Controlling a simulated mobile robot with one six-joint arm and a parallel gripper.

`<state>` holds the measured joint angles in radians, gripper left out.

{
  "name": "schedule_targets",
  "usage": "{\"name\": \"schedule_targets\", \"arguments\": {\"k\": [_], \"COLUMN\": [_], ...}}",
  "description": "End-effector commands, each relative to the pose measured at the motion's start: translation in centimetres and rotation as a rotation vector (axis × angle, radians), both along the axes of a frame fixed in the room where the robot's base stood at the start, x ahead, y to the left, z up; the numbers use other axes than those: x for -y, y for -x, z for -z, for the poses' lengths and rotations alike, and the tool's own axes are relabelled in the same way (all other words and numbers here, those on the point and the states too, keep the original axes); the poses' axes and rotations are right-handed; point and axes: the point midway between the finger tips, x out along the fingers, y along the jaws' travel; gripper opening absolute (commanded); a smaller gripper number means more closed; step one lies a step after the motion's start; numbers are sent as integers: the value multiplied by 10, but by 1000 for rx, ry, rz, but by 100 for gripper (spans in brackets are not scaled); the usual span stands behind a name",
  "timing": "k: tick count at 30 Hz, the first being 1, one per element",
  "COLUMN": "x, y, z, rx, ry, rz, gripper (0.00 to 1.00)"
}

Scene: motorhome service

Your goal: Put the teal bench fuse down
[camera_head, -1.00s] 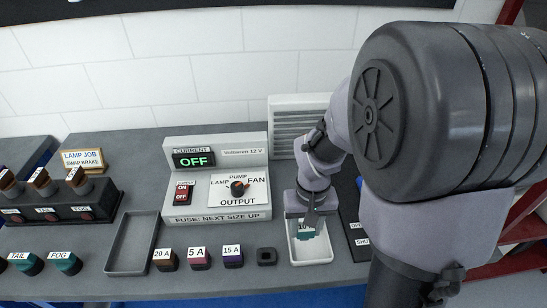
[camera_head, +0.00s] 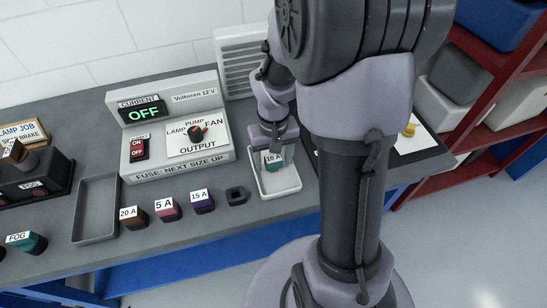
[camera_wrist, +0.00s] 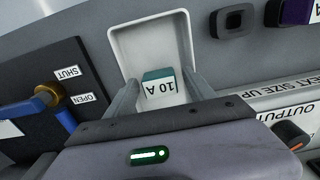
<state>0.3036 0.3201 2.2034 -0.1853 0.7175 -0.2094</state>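The teal bench fuse (camera_head: 273,164), labelled 10 A, sits in the white tray (camera_head: 284,189) at the bench's front. The wrist view shows the fuse (camera_wrist: 159,91) inside the tray (camera_wrist: 121,47), label facing up. My gripper (camera_wrist: 160,80) is over the tray with one finger on each side of the fuse. Narrow gaps show between the fingers and the fuse, so it looks open. In the head view my gripper (camera_head: 276,156) is low at the tray's back end and partly covers the fuse.
An empty socket-like black block (camera_head: 237,195) and the 15 A (camera_head: 203,203), 5 A (camera_head: 168,209) and 20 A (camera_head: 133,217) fuses stand left of the tray. The power supply (camera_head: 178,155), reading OFF, is behind them. An empty grey tray (camera_head: 96,209) lies further left. A valve panel (camera_wrist: 58,95) flanks the white tray.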

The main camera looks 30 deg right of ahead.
Motion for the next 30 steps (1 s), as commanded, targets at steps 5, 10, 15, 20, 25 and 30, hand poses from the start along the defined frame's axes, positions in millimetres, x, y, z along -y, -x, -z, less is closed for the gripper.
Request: {"name": "schedule_targets", "arguments": {"k": [5, 10, 15, 20, 25, 30], "x": [0, 0, 0, 0, -16, -86], "y": [0, 0, -1, 0, 5, 49], "z": [-1, -35, -86, -116, -146, -214], "rx": [0, 3, 4, 1, 55, 285], "ry": [0, 1, 1, 0, -1, -58], "rz": [0, 1, 0, 1, 9, 54], "gripper": [63, 63, 63, 63, 63, 63]}}
